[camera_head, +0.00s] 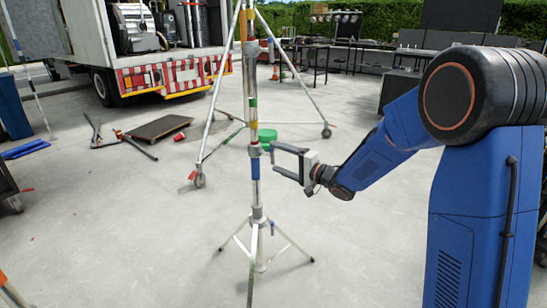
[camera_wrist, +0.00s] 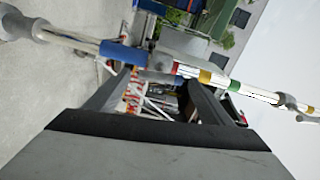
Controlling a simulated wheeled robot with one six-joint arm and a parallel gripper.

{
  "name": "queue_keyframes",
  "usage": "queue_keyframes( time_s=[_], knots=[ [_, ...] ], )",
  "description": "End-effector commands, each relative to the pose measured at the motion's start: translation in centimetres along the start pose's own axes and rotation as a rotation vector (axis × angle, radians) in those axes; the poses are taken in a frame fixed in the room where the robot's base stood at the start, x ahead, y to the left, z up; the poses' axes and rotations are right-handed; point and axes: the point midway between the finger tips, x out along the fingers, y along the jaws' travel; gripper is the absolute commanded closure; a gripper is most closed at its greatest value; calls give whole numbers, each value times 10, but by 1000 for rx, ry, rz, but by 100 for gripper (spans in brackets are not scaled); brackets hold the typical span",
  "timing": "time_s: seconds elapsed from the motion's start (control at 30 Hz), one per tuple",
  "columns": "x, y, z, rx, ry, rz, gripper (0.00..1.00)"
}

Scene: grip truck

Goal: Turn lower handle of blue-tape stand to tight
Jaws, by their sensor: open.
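The blue-tape stand is a slim upright metal pole with a blue band (camera_head: 256,169) and a small tripod base (camera_head: 257,240). A grey collar (camera_head: 254,150) sits just above the band, and another collar (camera_head: 257,215) sits low on the pole. My gripper (camera_head: 274,160) is open and level, its fingers pointing left toward the pole around the upper collar and band. I cannot tell whether it touches. In the wrist view, the pole lies slantwise past my open fingers (camera_wrist: 160,79), with its blue band (camera_wrist: 122,53) at left. I cannot clearly make out the lower handle.
A wheeled tripod stand (camera_head: 212,120) has long legs spreading behind the pole. A green round object (camera_head: 267,135) is behind the collar. A truck (camera_head: 165,75) is at back left, with a dark board (camera_head: 160,127) on the floor. Front floor looks mostly clear.

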Motion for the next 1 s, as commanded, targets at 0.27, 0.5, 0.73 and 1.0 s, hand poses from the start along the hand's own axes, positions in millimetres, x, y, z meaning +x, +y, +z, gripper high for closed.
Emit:
queue_keyframes(
  time_s=[0.27,0.5,0.73,1.0],
  knots=[
    [-58,0,-1,0,3,1,25],
    [-105,0,-2,0,4,1,25],
    [-134,0,-1,1,3,1,25],
    [-143,0,0,0,1,0,25]
  ],
)
